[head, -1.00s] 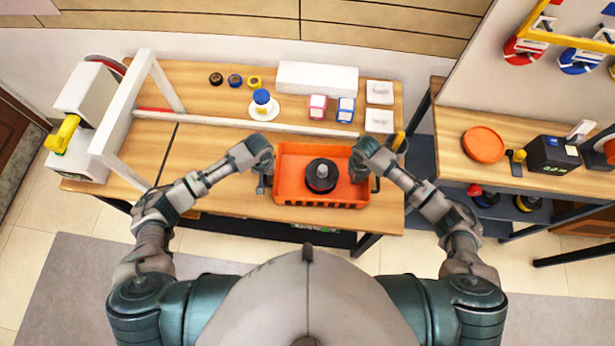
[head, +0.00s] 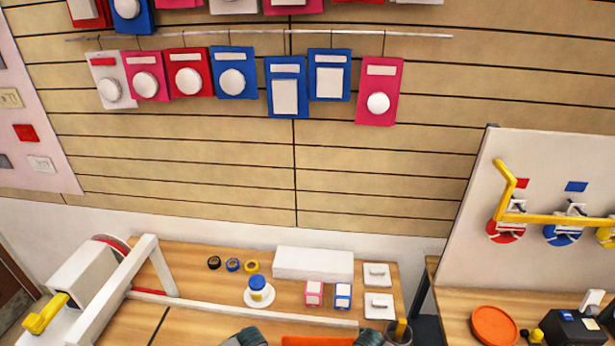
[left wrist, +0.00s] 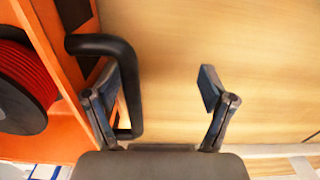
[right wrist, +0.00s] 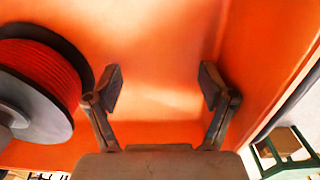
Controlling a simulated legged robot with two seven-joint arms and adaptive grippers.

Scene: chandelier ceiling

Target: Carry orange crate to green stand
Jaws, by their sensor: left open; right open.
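The orange crate (head: 318,341) shows only as a sliver at the bottom of the head view. In the left wrist view, its orange side (left wrist: 55,60) is at the left, with a black loop handle (left wrist: 137,85). My left gripper (left wrist: 163,85) is open; the handle's outer bar lies between its fingers. In the right wrist view, orange crate surface (right wrist: 165,45) fills the space behind my open, empty right gripper (right wrist: 162,80). A black spool with red winding (right wrist: 40,75) sits in the crate. A green-framed stand with a wooden top (right wrist: 285,145) shows at lower right.
On the wooden workbench (head: 200,262) are a white box (head: 313,263), tape rolls (head: 232,265) and small pink and blue boxes. A side table at right holds an orange disc (head: 494,325) and a black box (head: 572,329). Packages hang on the slatted wall.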

